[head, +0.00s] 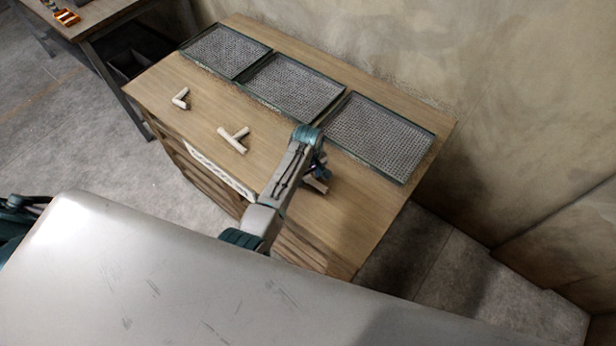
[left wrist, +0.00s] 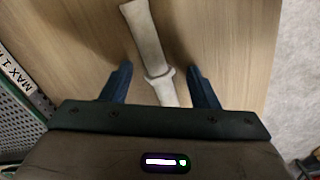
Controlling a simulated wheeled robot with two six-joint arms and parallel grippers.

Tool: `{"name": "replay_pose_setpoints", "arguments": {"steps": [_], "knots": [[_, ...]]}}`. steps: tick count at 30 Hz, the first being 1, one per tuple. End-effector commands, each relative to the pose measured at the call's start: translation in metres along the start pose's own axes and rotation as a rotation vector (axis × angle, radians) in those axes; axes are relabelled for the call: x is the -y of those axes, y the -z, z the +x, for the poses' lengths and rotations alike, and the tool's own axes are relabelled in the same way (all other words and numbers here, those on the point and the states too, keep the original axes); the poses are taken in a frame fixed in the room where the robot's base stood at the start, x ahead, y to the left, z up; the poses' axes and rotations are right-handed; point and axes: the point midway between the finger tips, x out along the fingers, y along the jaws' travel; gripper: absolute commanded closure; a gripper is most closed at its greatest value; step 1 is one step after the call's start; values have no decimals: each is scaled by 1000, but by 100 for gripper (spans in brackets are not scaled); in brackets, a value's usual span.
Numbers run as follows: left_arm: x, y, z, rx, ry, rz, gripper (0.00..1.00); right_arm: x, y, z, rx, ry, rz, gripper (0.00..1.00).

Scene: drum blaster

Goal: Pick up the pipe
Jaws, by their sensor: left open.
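A pale pipe (head: 315,185) lies on the wooden cabinet top, partly hidden under my left gripper in the head view. In the left wrist view the pipe (left wrist: 145,32) has a wider collar near its middle, and its near end lies between the two fingers. My left gripper (head: 319,171) is over the pipe; in the wrist view the left gripper (left wrist: 160,69) is open, with a finger on each side and visible gaps to the pipe. The height of the fingertips above the wood is hard to tell. My right gripper is not in view.
A tee-shaped pale piece (head: 234,140) and an elbow-shaped one (head: 181,99) lie left on the cabinet top (head: 160,75). Three mesh-bottomed trays, including the right one (head: 378,135), line its back edge. A wall stands behind; another table (head: 105,14) is at upper left.

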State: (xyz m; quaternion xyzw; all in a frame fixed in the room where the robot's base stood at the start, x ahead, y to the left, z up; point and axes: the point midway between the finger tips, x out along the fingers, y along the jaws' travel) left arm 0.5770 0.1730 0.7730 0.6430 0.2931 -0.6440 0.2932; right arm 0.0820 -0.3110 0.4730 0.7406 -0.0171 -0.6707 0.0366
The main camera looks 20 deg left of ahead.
Motion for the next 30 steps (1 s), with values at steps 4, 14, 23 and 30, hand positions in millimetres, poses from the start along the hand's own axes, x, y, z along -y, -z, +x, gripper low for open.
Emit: {"name": "replay_pose_setpoints", "arguments": {"steps": [4, 14, 23, 30], "knots": [[0, 0, 1, 0, -1, 0, 45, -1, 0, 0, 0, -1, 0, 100], [0, 0, 0, -1, -1, 0, 94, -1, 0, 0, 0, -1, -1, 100], [0, 0, -1, -2, -1, 0, 95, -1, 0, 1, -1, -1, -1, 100], [-1, 1, -15, -3, -3, 0, 95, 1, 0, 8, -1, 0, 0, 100]]}}
